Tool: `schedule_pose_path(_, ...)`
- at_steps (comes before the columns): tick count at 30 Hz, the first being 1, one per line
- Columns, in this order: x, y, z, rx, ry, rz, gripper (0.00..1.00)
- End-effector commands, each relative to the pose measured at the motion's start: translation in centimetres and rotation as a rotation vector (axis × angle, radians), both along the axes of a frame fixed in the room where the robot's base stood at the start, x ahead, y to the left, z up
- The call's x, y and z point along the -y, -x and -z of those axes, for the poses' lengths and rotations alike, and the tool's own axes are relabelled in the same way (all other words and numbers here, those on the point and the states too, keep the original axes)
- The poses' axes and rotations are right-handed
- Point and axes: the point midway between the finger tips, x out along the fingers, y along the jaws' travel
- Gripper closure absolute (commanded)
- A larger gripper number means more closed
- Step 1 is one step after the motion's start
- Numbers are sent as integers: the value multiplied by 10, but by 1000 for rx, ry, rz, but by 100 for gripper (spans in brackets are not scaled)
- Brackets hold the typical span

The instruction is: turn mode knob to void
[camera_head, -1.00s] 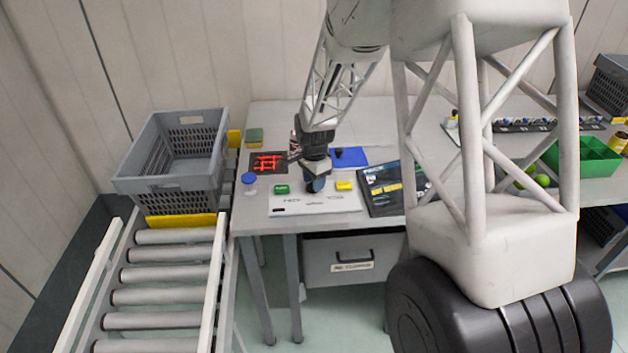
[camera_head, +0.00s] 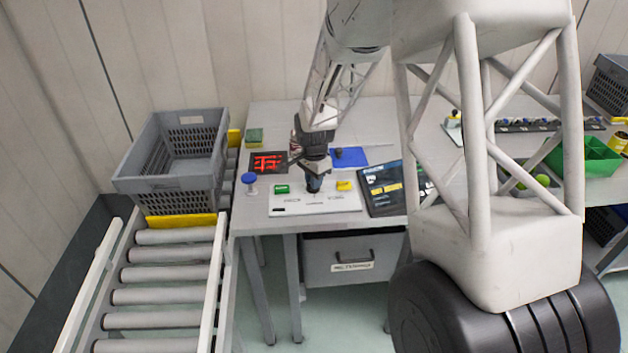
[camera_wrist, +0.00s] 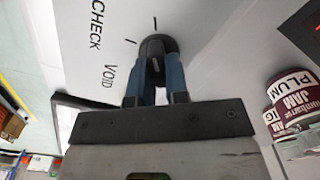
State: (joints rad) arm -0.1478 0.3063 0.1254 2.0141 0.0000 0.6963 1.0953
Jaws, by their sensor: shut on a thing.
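The white panel (camera_head: 290,209) lies at the front of the table. The black mode knob (camera_wrist: 157,45) stands on it in the wrist view. My gripper (camera_wrist: 155,66) has its two blue fingers on either side of the knob and is shut on it. Two dark tick marks show by the knob. The word VOID (camera_wrist: 109,77) is printed left of the knob, and CHECK (camera_wrist: 97,29) lies further up. Which mark the knob points to cannot be told. In the head view my gripper (camera_head: 314,184) points down and hides the knob.
Jam labels (camera_wrist: 292,92) show in the wrist view. A grey crate (camera_head: 172,183) stands left on rollers.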

Motion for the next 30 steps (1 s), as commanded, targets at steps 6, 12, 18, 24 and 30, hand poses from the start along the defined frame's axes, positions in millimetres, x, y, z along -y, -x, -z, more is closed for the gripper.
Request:
schedule_pose_path(6, 0, -1, -1, 1, 0, -144, 100)
schedule_pose_path(12, -1, -1, -1, 1, 0, -321, 100)
schedule_pose_path(18, -1, -2, -1, 3, 0, -511, 100)
schedule_pose_path(24, -2, -2, -1, 3, 0, -702, 100)
schedule_pose_path(30, -3, -3, -1, 2, 1, -892, 100)
